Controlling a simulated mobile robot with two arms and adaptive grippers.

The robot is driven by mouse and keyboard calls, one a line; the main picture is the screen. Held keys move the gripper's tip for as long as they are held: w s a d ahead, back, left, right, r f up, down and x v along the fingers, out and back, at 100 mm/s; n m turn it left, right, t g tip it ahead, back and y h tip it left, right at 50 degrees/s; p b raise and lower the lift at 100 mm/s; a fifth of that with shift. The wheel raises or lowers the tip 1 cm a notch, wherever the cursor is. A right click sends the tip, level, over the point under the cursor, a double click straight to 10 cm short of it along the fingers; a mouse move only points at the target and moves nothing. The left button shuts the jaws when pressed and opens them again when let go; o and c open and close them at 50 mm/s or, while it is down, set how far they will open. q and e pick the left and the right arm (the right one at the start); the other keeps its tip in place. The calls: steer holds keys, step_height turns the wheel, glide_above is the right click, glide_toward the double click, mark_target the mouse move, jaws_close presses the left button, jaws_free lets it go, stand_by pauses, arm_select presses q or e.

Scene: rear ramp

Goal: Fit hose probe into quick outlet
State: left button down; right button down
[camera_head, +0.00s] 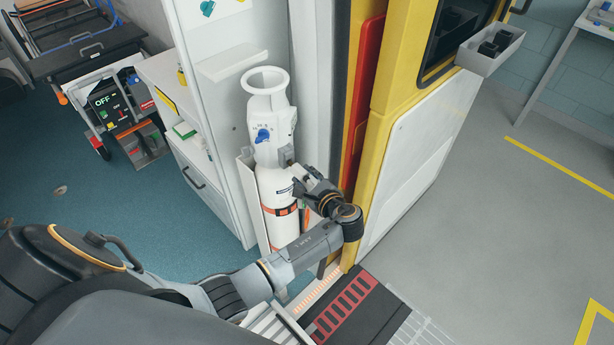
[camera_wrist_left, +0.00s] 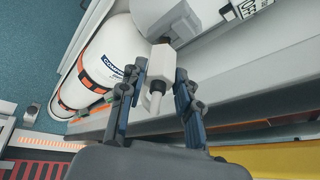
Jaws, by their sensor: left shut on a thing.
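A white gas cylinder (camera_head: 278,190) with an orange band stands upright in a bracket; in the left wrist view its body (camera_wrist_left: 110,60) lies at upper left. Its white head carries a blue knob (camera_head: 263,136) and a grey block (camera_head: 286,155) low on the right side, which may be the quick outlet. My left gripper (camera_head: 303,182) is beside the cylinder, just below that block. In the left wrist view its fingers (camera_wrist_left: 161,76) are shut on a white angular piece with a short stub, the hose probe (camera_wrist_left: 158,64). Whether the probe touches the outlet cannot be told. My right gripper is not in view.
A yellow post (camera_head: 385,110) and white panel stand close right of my left arm. A white cabinet (camera_head: 190,150) is at left. A dark ramp with red bars (camera_head: 345,308) lies below. The grey floor at right is clear.

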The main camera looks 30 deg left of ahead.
arm_select(q)
steer(key=shift+w+a, duration=0.2)
steer(key=shift+a, duration=0.3)
steer(key=shift+w+a, duration=0.2)
steer(key=shift+a, duration=0.25)
steer(key=c, duration=0.9)
jaws_free()
steer(key=shift+o, duration=0.2)
steer(key=v, duration=1.2)
steer(key=shift+r, duration=0.15)
